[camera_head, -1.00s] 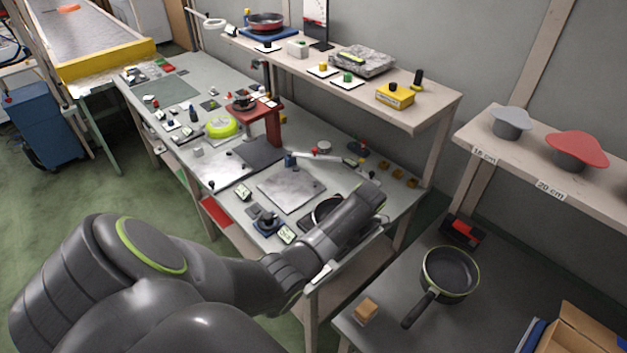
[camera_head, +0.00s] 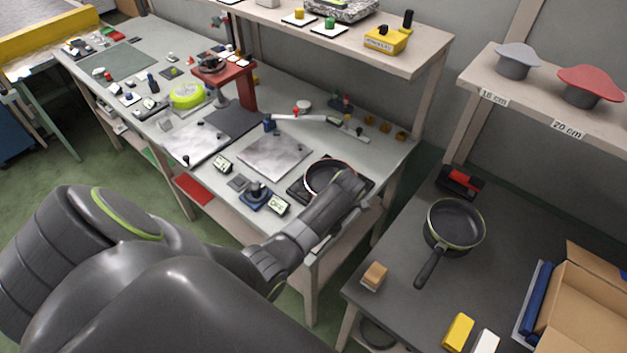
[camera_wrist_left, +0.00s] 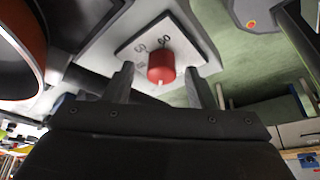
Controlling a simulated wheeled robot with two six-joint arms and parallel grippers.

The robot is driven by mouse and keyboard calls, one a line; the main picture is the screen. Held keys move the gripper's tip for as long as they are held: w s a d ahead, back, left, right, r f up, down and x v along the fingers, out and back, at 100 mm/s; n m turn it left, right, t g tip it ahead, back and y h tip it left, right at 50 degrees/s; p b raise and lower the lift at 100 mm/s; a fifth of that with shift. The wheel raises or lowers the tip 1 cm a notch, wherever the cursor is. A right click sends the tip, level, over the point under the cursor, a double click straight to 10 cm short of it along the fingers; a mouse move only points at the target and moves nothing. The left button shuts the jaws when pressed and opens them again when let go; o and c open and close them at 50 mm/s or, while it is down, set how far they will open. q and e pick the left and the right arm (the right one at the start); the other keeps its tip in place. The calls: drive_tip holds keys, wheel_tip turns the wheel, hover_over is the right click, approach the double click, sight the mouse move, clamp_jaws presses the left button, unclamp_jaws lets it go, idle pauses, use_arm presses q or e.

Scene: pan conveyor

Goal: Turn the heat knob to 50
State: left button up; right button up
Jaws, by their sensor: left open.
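The red heat knob (camera_wrist_left: 161,67) sits on a white plate (camera_wrist_left: 190,48) with dark printed numbers, in the left wrist view. A pale pointer mark shows on the knob's lower edge. My left gripper (camera_wrist_left: 158,86) is open, one finger on each side of the knob; I cannot tell whether they touch it. In the head view my left arm hides the knob and the fingertips, beside a dark pan (camera_head: 326,180) on a black hotplate (camera_head: 297,190). My right gripper is out of view.
The pan's rim (camera_wrist_left: 37,50) is close on the left in the wrist view. A metal plate (camera_head: 275,157) and a small blue device (camera_head: 254,198) lie near my arm. A second pan (camera_head: 455,224) stands on the right table.

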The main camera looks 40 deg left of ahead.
use_arm(q)
drive_tip(key=shift+d+r, duration=0.1)
drive_tip(key=shift+c, duration=1.4)
drive_tip(key=c, duration=0.7)
drive_tip(key=shift+s, duration=0.1)
